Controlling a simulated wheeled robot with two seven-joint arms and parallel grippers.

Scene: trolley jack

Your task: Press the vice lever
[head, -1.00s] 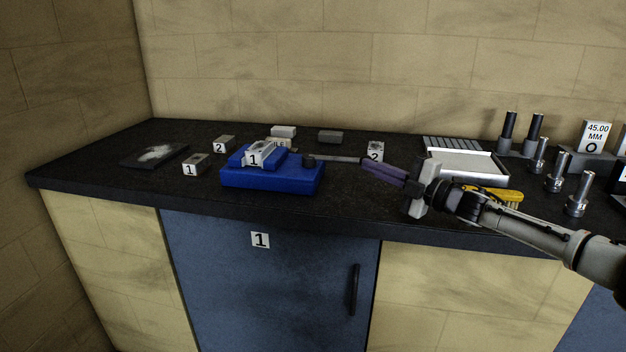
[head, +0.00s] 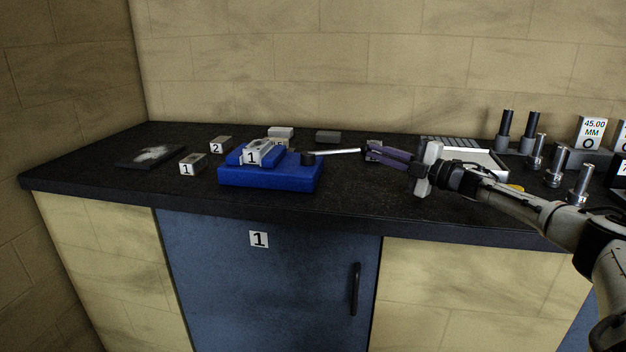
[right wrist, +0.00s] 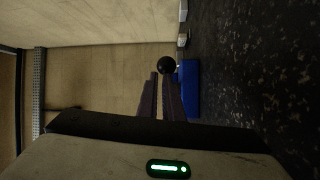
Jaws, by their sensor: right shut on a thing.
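My right gripper (head: 372,151) is shut on the lever's right end; the fingers hide the exact contact. In the right wrist view, the fingers (right wrist: 160,90) point at a round black part (right wrist: 167,65), with the blue base (right wrist: 190,88) beside it. My left gripper is not in view.
Small numbered blocks (head: 193,163) and a dark plate with pale powder (head: 150,156) lie left of the vice. A grey tray (head: 465,160), several metal pins (head: 555,172) and a 45.00 MM block (head: 591,133) stand right. The worktop's front strip is mostly clear.

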